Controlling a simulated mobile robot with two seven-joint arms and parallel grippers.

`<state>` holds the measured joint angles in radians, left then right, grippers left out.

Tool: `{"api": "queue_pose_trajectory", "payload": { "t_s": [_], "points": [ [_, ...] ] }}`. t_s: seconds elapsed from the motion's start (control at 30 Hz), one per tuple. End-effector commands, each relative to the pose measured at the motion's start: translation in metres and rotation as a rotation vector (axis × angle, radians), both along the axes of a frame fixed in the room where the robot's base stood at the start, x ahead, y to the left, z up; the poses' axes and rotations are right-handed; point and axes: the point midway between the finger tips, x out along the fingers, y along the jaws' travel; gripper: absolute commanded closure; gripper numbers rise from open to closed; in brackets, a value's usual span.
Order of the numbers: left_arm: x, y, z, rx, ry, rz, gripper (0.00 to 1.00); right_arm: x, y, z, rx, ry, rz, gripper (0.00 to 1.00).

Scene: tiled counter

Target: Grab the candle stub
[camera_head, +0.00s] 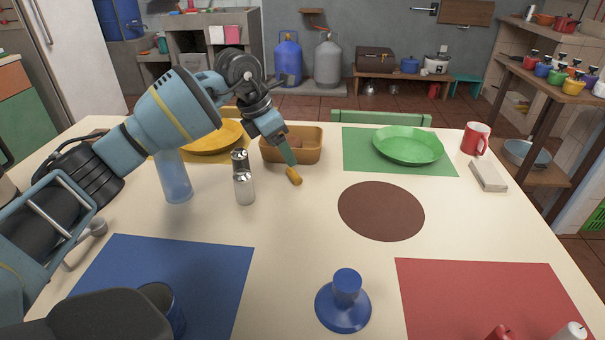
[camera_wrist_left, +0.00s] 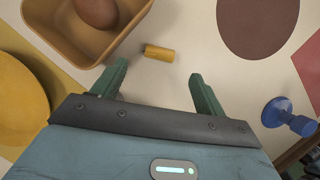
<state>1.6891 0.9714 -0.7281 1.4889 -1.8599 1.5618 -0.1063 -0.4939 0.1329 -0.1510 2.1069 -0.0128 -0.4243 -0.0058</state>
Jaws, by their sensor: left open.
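The candle stub (camera_head: 294,176) is a short yellow-orange cylinder lying on its side on the cream tabletop, just in front of the tan tray. It also shows in the left wrist view (camera_wrist_left: 160,53), just beyond the fingertips and between their lines. My left gripper (camera_head: 284,152) reaches in from the left and points down toward the stub. In the left wrist view its two green fingers (camera_wrist_left: 158,72) are apart with nothing between them. Whether the fingertips touch the table cannot be told. My right gripper is not in view.
The tan tray (camera_head: 310,157) holds a brown roundish item (camera_wrist_left: 97,12). A glass shaker (camera_head: 243,190) and blue tumbler (camera_head: 174,180) stand left of the stub. A brown round mat (camera_head: 381,212) lies to the right; a blue holder (camera_head: 343,307) stands nearer. The table around the stub's right is clear.

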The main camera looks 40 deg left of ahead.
Motion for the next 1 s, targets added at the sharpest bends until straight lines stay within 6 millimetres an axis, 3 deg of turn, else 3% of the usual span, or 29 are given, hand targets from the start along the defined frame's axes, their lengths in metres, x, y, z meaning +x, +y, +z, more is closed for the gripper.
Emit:
{"api": "queue_pose_trajectory", "payload": {
  "t_s": [0.37,0.57,1.0],
  "points": [
    [0.008,-0.005,-0.023,-0.002,0.001,-0.001,0.27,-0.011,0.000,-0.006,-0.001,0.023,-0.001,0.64],
    [0.009,-0.005,-0.026,-0.003,-0.001,-0.001,0.27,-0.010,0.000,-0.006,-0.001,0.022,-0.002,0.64],
    [0.024,-0.009,-0.074,-0.004,0.000,-0.002,0.27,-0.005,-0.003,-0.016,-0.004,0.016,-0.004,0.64]
  ]
}}
